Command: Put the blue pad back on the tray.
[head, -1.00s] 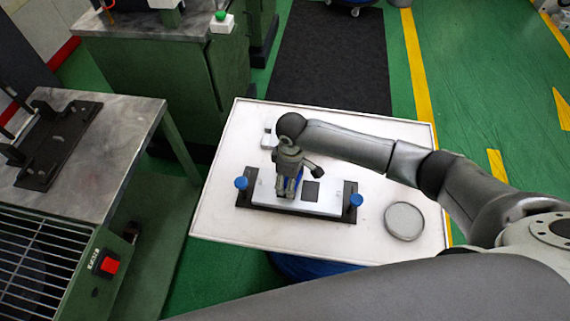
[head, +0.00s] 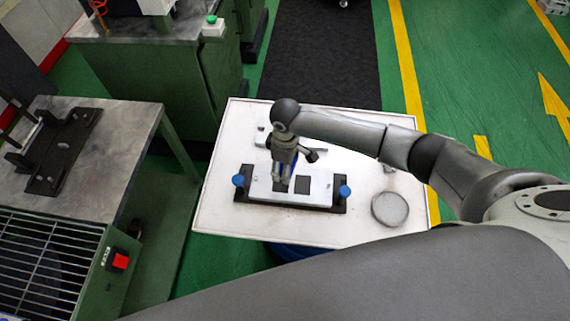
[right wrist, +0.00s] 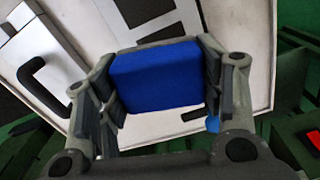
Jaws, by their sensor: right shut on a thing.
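The blue pad (right wrist: 155,78) is a thick blue block held between the fingers of my right gripper in the right wrist view. In the head view my right gripper (head: 283,184) hangs over the pale plate of the black fixture and hides most of the pad; only a sliver of blue shows. I cannot tell the gap between the pad and the plate. The white tray (head: 222,150) is a broad rectangle with a thin rim under the fixture. It also shows in the right wrist view (right wrist: 262,50). My left gripper is in no view.
The black fixture (head: 241,197) bears a pale plate with dark squares and has blue knobs (head: 238,181) at its ends. A grey round disc (head: 390,209) lies at the tray's right. A metal part (head: 318,141) lies behind the arm. The tray's left and front strips are clear.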

